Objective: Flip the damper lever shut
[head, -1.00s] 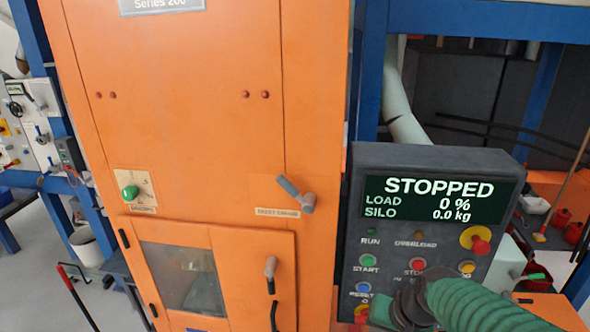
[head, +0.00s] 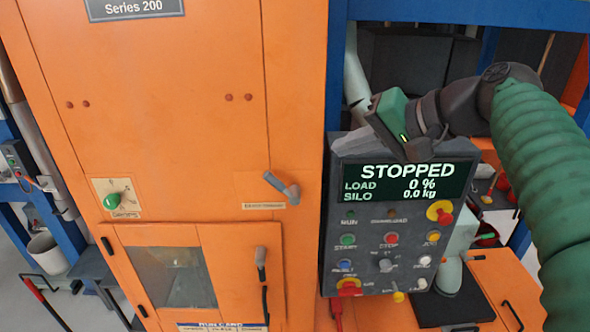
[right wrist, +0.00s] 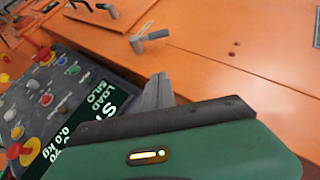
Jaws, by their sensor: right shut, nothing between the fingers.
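A grey lever (head: 282,187) sits on the orange cabinet front, above and right of the windowed door. It tilts, its free end up and to the left of its pivot, beside a small label plate (head: 263,206) whose text is too blurred to read. It also shows in the right wrist view (right wrist: 148,38), beyond my fingers. My right gripper (head: 388,118) is at the top edge of the control panel, right of the lever and apart from it. Its grey fingers show closed and empty in the right wrist view (right wrist: 158,92). My left gripper is out of view.
The control panel (head: 335,240) reads STOPPED, load 0 %, silo 0.0 kg, with several buttons below. A door handle (head: 261,262) is under the lever. A green knob (head: 118,200) is at the left. The cabinet front between gripper and lever looks clear.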

